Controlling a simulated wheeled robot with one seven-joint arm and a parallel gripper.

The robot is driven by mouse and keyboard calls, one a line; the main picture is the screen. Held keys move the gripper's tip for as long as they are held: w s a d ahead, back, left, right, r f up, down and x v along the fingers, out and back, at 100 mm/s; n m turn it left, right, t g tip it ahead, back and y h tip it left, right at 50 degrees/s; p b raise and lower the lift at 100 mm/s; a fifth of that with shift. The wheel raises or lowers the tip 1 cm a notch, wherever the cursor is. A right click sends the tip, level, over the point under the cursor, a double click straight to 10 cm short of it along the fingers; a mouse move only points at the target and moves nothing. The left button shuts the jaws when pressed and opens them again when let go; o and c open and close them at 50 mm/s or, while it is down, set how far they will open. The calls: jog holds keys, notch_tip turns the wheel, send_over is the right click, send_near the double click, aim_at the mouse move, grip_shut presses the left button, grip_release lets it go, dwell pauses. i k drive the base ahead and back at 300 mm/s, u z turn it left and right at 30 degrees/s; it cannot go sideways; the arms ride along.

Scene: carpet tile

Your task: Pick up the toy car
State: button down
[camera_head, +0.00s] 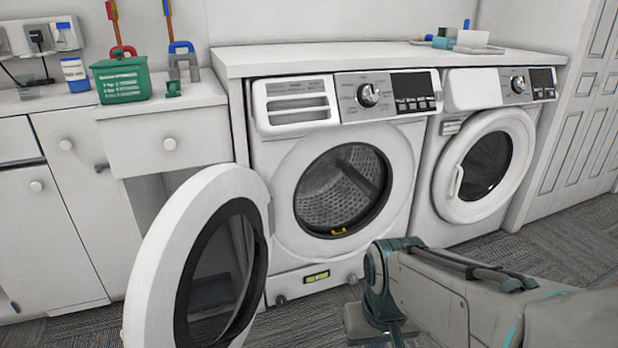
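A small yellow object (339,231), which looks like the toy car, sits at the bottom front lip of the left washing machine's drum (338,190). It is too small to make out details. The machine's round door (200,262) stands wide open to the left. My arm reaches in from the lower right. My gripper (368,326) is low in front of the machine, below and to the right of the opening, apart from the yellow object. Its fingers cannot be made out.
A second washing machine (490,155) with a shut door stands to the right. A yellow-green level-like item (317,277) is on the left machine's lower front. Carpet floor is free at the right.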

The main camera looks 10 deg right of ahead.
aim_at(339, 230)
jog(key=k, duration=0.5)
jog(key=z, duration=0.9)
jog(key=i, duration=1.2)
jog(key=u, duration=0.2)
jog(key=i, duration=0.8)
jog(key=u, duration=0.9)
jog(key=i, duration=0.25)
jog(key=u, duration=0.3)
